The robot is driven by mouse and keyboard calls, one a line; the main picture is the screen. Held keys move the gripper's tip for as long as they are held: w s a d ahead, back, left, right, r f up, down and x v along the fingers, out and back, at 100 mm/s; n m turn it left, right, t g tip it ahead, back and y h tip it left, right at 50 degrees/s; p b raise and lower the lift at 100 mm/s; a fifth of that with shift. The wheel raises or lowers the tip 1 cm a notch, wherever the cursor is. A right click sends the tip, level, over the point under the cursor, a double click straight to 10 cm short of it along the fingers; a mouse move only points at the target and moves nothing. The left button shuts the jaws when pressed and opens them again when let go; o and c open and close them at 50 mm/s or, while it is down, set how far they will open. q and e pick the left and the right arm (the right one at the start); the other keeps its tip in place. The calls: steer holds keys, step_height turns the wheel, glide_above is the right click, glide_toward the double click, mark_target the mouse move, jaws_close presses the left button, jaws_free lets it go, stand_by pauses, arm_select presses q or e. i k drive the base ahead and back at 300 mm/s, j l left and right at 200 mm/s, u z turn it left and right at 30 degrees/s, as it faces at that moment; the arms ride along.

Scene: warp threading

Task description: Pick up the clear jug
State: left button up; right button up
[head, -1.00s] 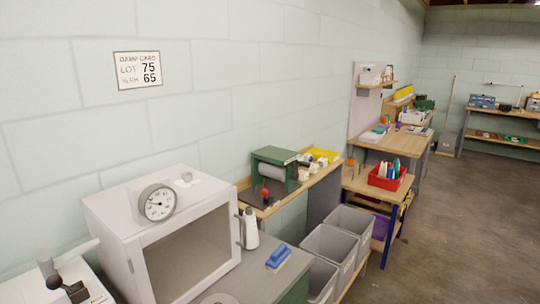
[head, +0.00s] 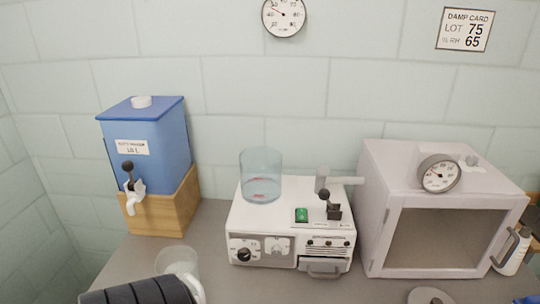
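A clear jug (head: 174,261) stands on the grey bench at the bottom left of the head view, below the blue water tank. A white curved part, seemingly its handle, shows at its lower right. A dark ribbed shape at the bottom edge covers the jug's lower part; I cannot tell whether they touch. A clear cylinder (head: 261,178) sits on top of a white machine in the middle, with a little red marking inside. Neither of my grippers can be made out.
A blue tank (head: 150,150) with a white tap stands on a wooden stand (head: 165,212) at left. The white machine (head: 262,226) has knobs and a lever. A pale cabinet (head: 378,215) with a dial stands at right. Bare grey bench (head: 215,215) lies between stand and machine.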

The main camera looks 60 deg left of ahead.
mark_target(168, 255)
steer(key=u, duration=1.8)
